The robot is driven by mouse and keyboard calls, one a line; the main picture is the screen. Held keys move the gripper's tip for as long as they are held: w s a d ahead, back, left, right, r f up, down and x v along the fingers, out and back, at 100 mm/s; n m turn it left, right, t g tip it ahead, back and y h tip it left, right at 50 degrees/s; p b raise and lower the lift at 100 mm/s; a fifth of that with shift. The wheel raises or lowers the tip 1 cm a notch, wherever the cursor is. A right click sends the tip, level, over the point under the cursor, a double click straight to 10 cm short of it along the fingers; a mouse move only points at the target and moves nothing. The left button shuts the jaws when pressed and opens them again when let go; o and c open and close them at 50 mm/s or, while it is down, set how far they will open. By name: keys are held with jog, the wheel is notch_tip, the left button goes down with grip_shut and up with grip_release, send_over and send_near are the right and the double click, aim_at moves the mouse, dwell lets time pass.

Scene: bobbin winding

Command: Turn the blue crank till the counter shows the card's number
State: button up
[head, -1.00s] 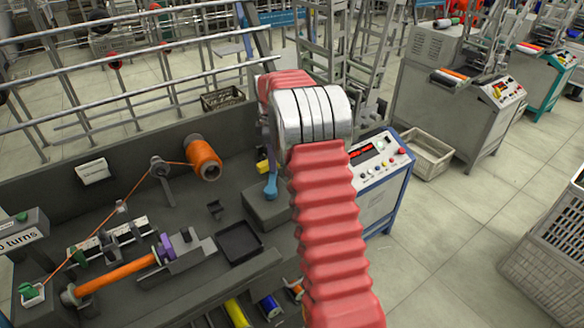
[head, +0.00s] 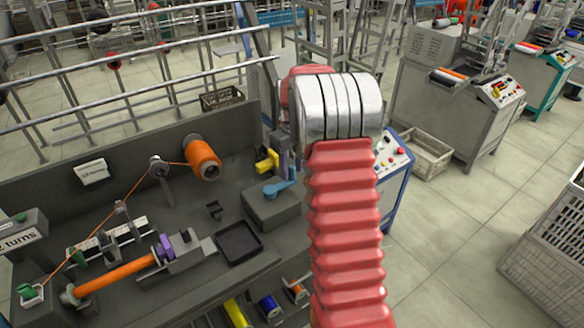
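The blue crank (head: 279,187) sits on a grey box (head: 273,210) at the right of the winding bench, its arm pointing right. The counter (head: 22,238) is at the left picture edge, partly cut off; its label ends in "turns", and the visible figure before it looks like a 2. A white card (head: 93,172) hangs on the back panel; its print is too small to read. My red arm and its silver wrist rise right of the crank.
An orange spool (head: 203,159) feeds thread to the orange-wound bobbin (head: 116,275). A dark empty tray (head: 239,242) lies left of the crank box. A yellow part (head: 267,160) stands behind it. A blue-edged cabinet (head: 393,165) is right of my wrist.

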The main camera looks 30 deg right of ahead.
jog(key=shift+o, duration=0.9)
jog(key=shift+r, duration=0.15)
jog(key=shift+r, duration=3.9)
